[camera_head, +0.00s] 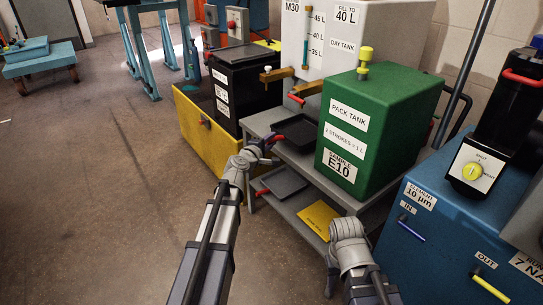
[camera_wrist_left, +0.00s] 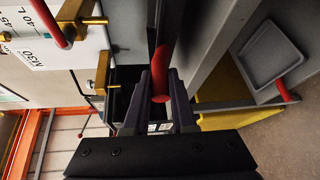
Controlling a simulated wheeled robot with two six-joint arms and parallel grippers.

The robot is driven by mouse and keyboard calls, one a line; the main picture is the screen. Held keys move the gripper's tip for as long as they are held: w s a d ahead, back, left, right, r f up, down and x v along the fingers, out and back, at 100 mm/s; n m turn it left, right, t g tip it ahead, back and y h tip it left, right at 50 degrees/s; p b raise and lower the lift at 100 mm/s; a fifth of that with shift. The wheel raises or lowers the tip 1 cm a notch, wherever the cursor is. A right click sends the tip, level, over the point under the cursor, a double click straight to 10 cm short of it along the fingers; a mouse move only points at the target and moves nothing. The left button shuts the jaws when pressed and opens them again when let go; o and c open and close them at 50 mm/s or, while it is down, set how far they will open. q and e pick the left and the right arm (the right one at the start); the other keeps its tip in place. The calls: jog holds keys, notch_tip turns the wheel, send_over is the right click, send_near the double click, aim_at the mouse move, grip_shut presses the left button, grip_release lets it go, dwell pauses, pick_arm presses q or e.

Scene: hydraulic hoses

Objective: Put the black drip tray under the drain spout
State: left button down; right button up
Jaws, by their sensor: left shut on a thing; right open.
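A black drip tray (camera_head: 298,130) lies on the upper shelf of a grey stand, below and in front of the tank taps. My left gripper (camera_head: 264,147) is at its near left side, shut on the tray's red handle (camera_wrist_left: 160,85). Most of this tray is hidden by the fingers in the left wrist view. A brass drain spout (camera_head: 305,89) with a red lever juts out above the shelf, and another brass spout (camera_head: 276,74) is left of it. I cannot tell whether the tray is exactly beneath either. My right gripper (camera_head: 346,230) is open, low in front of the stand, its fingertips mostly hidden.
A second, dark grey tray (camera_head: 281,182) with a red handle lies on the lower shelf, also in the left wrist view (camera_wrist_left: 262,62). A yellow sheet (camera_head: 319,219) lies there too. The green pack tank (camera_head: 395,120) and blue filter unit (camera_head: 425,235) close off the right. Floor at left is clear.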

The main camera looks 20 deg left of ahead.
pick_arm(q)
notch_tip(320, 180, down, 4)
jog(key=b, duration=0.3)
jog(key=shift+r+b, duration=0.25)
jog(key=shift+b, duration=0.05)
jog(key=shift+f, duration=0.15)
jog(key=c, duration=0.7)
grip_release()
jog(key=shift+c, duration=0.2)
jog(key=p+v, duration=0.2)
jog(key=v, duration=1)
jog(key=shift+r, duration=0.2)
